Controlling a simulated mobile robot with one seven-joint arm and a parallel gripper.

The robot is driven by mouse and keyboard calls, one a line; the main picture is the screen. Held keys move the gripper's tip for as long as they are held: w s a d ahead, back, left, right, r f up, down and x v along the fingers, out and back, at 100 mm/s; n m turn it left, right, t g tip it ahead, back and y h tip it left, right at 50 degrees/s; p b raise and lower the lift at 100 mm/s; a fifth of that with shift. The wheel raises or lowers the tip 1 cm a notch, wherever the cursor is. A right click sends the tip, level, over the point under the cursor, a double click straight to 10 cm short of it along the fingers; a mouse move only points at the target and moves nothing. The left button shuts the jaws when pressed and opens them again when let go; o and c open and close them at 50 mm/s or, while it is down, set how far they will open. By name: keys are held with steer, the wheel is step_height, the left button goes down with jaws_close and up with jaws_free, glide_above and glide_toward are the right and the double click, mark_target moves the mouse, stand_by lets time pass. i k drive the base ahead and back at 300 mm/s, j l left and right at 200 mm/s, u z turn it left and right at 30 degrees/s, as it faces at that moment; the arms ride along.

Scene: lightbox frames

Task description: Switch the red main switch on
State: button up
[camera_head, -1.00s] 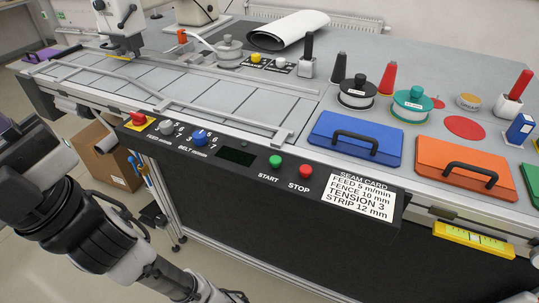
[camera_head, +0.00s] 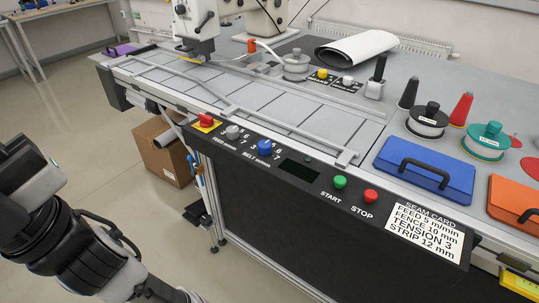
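The red main switch (camera_head: 206,118) is a red knob on a yellow plate (camera_head: 209,126) at the left end of the dark control panel. The knob is small here, and I cannot tell its setting. Nothing touches it. My arm shows at the lower left, well left of and in front of the panel. My gripper lies outside the view.
On the panel (camera_head: 338,160) to the right of the switch are a grey knob (camera_head: 233,131), a blue knob (camera_head: 265,147), a dark display, a green START button (camera_head: 340,182) and a red STOP button (camera_head: 371,196). A cardboard box (camera_head: 163,152) stands on the floor.

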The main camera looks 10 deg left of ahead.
mark_target(207, 121)
steer(key=i+j, duration=0.15)
steer(key=j, duration=0.25)
steer(key=i+j+u, duration=0.15)
steer(key=j, duration=0.2)
steer(key=i+j, duration=0.25)
steer(key=j+u, duration=0.05)
steer(key=j, duration=0.05)
